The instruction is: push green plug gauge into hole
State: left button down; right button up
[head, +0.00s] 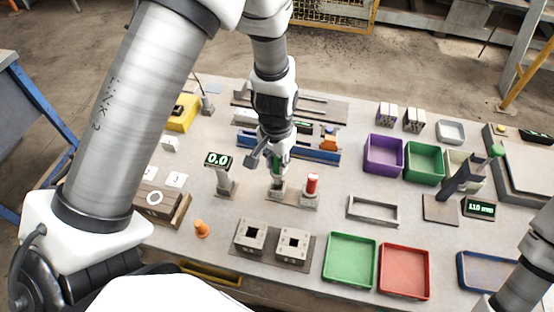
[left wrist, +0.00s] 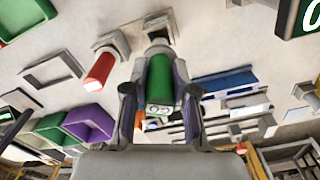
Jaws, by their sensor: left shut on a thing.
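My left gripper (head: 274,158) is shut on the green plug gauge (head: 277,164), above a small grey stand block (head: 277,194). In the left wrist view the green plug gauge (left wrist: 160,78) lies between the two fingers of the left gripper (left wrist: 160,72), its far end at the block (left wrist: 158,27). I cannot tell whether its lower end sits in the block. The red plug gauge (head: 312,184) stands upright in a like block just to the right. Two hollow bricks, left (head: 251,236) and right (head: 293,246), each with a square hole, sit on a plate nearer me. My right gripper is out of view.
Green (head: 349,260) and red (head: 404,271) trays lie right of the bricks. A grey rectangular frame (head: 372,210) lies behind them. A display reading 0.0 (head: 217,160) stands left of the gripper.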

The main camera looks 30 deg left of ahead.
aim_at(276, 172)
pick_arm(q)
jog(key=shift+s+r, duration=0.2)
jog(key=shift+w+f, duration=0.2)
jog(key=shift+f, duration=0.35)
jog(key=shift+f+b, duration=0.1)
jog(key=shift+b, duration=0.2)
jog(key=shift+s, duration=0.15)
jog(key=shift+f+b, duration=1.85)
jog(key=shift+f, duration=0.55)
dwell(0.7)
jog(key=c, duration=0.9)
grip_release()
jog(key=shift+o, duration=0.2)
